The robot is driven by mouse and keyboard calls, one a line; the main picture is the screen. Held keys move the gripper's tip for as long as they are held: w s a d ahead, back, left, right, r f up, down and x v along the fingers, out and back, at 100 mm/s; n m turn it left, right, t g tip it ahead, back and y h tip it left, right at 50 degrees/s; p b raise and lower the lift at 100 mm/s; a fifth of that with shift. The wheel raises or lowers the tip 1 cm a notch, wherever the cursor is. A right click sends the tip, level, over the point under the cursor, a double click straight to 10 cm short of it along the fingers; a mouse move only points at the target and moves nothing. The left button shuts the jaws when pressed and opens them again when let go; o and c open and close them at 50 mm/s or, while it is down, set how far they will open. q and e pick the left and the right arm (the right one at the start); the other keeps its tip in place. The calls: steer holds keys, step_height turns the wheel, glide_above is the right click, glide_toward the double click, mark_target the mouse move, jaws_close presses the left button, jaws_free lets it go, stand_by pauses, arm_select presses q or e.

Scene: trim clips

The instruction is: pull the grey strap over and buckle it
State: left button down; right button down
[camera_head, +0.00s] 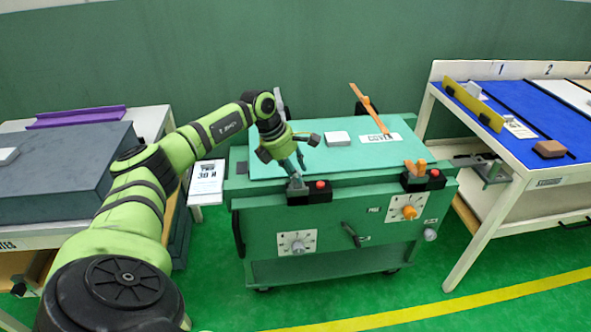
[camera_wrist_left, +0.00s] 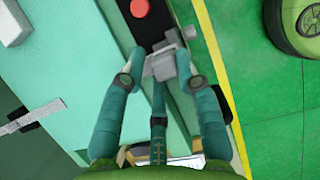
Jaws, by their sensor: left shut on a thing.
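The grey strap (camera_head: 281,100) stands up at the back left edge of the green cart, partly hidden behind my arm. It also shows in the left wrist view (camera_wrist_left: 32,117), by a dark mount. My left gripper (camera_head: 296,172) is at the cart's front left edge. Its fingers are shut on the grey buckle piece (camera_wrist_left: 162,66), which sits on a black base (camera_head: 310,198) with a red button (camera_head: 321,185). The strap and the buckle piece are apart, on opposite edges of the cart. My right gripper is not in view.
A white block (camera_head: 338,138) lies on the cart top (camera_head: 350,160). An orange strap (camera_head: 368,105) leans at the back right, with an orange buckle piece (camera_head: 414,170) in front. A blue-topped table (camera_head: 545,120) stands right, a dark case (camera_head: 60,175) left.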

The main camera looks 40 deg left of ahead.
arm_select(q)
steer(key=shift+s+d+f+g, duration=0.3)
steer(key=shift+d+f, duration=0.15)
steer(key=shift+d, duration=0.2)
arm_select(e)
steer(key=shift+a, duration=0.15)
arm_select(q)
steer(key=c, duration=1.1)
jaws_free()
steer(key=shift+d, duration=0.1)
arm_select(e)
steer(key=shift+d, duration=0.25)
arm_select(q)
steer(key=shift+r, duration=0.15)
steer(key=v, duration=1.2)
steer(key=shift+w+a+r, duration=0.1)
steer(key=shift+a+r, duration=0.2)
steer(key=shift+a, duration=0.05)
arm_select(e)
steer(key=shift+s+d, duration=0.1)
